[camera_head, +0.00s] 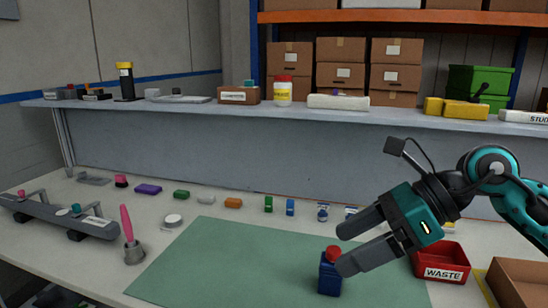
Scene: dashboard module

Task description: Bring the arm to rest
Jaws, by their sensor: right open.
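My right gripper (352,250) is in the head view at the right, with its arm coming in from the right edge. Its two dark fingers are apart and point left and down. A small blue bottle with a red cap (329,277) stands upright on the green mat (235,258). The lower finger's tip overlaps the bottle's right side in the picture; whether they touch I cannot tell. Nothing is seen held between the fingers. My left gripper is not in view.
Several small coloured blocks line the table's back. A grey shelf (290,112) runs above. The mat's left part is clear.

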